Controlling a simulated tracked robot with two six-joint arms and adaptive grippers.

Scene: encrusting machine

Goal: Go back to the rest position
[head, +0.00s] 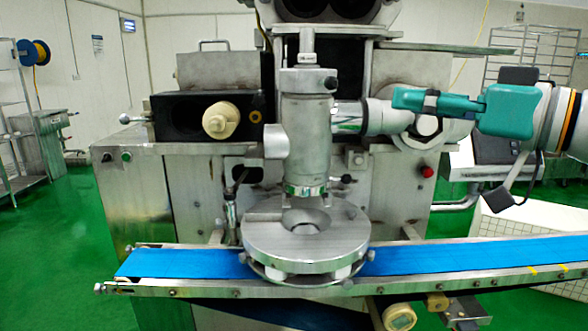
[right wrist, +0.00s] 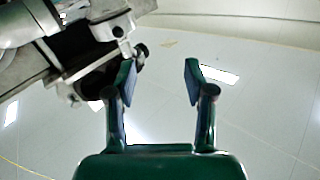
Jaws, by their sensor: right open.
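My right gripper (head: 402,100), teal, reaches in from the right in the head view. It is in front of the right part of the steel encrusting machine (head: 135,195), to the right of its upright metal cylinder (head: 305,125). In the right wrist view its two fingers (right wrist: 160,82) stand apart with nothing between them. Metal machine parts (right wrist: 90,50) show at the upper left of that view, close beside the left finger; I cannot tell the exact gap. My left gripper is not in view.
A blue conveyor belt (head: 185,263) runs across the front, under a round steel plate (head: 270,238). A wire rack (head: 520,52) stands behind at the right. A white crate (head: 520,215) is at the right, below my arm.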

